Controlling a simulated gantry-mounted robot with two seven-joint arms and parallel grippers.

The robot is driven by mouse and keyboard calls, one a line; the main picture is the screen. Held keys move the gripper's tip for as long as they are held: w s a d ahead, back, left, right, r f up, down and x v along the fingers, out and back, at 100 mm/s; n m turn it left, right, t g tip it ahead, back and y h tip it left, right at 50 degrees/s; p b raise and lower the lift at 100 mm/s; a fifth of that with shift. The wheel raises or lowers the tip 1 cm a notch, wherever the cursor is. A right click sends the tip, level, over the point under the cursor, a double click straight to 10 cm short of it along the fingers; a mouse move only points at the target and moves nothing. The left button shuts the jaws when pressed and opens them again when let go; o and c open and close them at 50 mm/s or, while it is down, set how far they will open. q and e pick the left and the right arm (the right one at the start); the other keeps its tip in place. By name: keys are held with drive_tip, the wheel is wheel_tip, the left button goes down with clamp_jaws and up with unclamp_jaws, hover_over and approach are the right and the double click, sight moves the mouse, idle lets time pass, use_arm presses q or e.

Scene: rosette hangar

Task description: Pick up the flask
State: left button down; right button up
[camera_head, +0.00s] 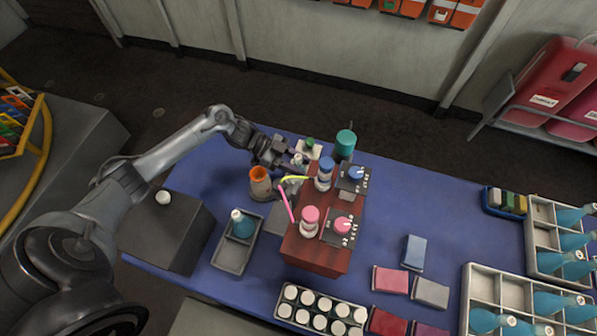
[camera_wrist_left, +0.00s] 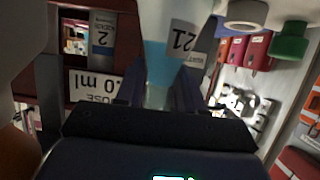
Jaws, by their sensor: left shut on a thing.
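My left gripper (camera_head: 290,163) reaches in from the left to the back edge of the blue table, beside the red-brown block. In the left wrist view my left gripper (camera_wrist_left: 158,100) is shut on a clear flask (camera_wrist_left: 157,60) with pale blue liquid and a white label with dark figures. The fingers sit on both sides of its narrow lower part in that view. In the head view I cannot clearly make out the held flask among the gripper and nearby bottles. My right gripper is not in view.
The red-brown block (camera_head: 318,258) carries bottles and dials. An orange-topped vessel (camera_head: 260,182) stands close below the gripper. A grey tray (camera_head: 232,255) holds a teal flask (camera_head: 242,224). A teal-topped cylinder (camera_head: 345,142) stands behind. Cloths and bottle crates (camera_head: 478,300) fill the right.

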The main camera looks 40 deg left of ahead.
use_arm(q)
drive_tip(key=shift+r, duration=0.1)
wheel_tip(320, 180, up, 28)
drive_tip(key=p, duration=1.4)
idle(0.4)
idle(0.3)
